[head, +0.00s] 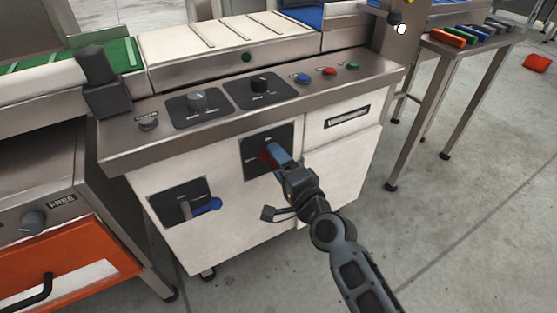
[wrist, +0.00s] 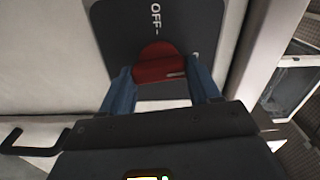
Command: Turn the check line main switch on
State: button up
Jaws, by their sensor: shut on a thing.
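The main switch is a red rotary knob (wrist: 158,64) on a dark plate (wrist: 205,22) on the front of the white cabinet. In the wrist view, "OFF" is printed on the plate just beyond the knob, and a pale mark shows on the knob's right side. My gripper (wrist: 160,88) has its two blue fingers on either side of the red knob and is shut on it. In the head view, my gripper (head: 275,153) reaches the dark plate (head: 255,145) and hides most of the knob (head: 268,155). Any "ON" marking is not readable.
Above, the sloped panel carries two black dials (head: 196,101) and blue, red (head: 329,71) and green buttons. An orange drawer (head: 75,265) stands at left.

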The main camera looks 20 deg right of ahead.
jog(key=shift+m, duration=0.6)
jog(key=shift+f, duration=0.1)
jog(key=o, duration=1.1)
jog(key=shift+c, duration=0.2)
jog(key=s+d, duration=0.1)
jog(key=s, duration=0.6)
jog(key=shift+s, duration=0.35)
